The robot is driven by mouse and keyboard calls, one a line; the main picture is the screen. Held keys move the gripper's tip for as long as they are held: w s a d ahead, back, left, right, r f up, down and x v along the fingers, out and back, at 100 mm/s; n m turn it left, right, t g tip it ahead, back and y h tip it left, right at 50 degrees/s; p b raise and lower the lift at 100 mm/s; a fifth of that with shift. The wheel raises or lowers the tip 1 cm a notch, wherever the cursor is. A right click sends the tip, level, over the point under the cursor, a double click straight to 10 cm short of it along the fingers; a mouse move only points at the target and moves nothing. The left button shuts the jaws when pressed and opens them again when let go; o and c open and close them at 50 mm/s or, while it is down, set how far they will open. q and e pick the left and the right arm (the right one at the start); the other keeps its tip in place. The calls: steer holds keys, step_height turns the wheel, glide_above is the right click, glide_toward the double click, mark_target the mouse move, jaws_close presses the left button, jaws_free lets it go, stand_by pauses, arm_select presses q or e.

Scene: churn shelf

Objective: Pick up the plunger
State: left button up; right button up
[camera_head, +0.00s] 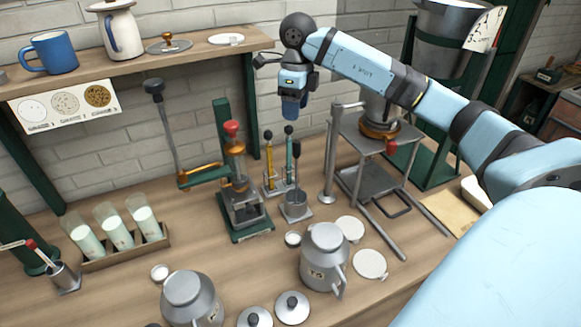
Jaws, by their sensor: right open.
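Several slender upright rods with dark knobs stand mid-table; I cannot tell for certain which is the plunger. One is a yellow rod (269,160), one a teal rod (289,160), and one a dark-handled rod (296,165) rising from a small metal stand (295,209). My right gripper (291,115) hangs above these rods, pointing down, apart from them. It is open, and I see nothing held in it. My left gripper is not in view.
A green press (243,205) with a red knob and long lever stands left of the rods. Two metal cans (325,255) (190,298) and loose lids (292,308) lie in front. A shelf (150,68) hangs behind.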

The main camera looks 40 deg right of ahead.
mark_target(297, 142)
steer(key=f, duration=0.7)
steer(key=shift+d+f+p, duration=0.4)
steer(key=shift+a+f+p, duration=0.1)
steer(key=shift+f+p, duration=0.55)
steer(key=shift+f, duration=2.05)
jaws_close()
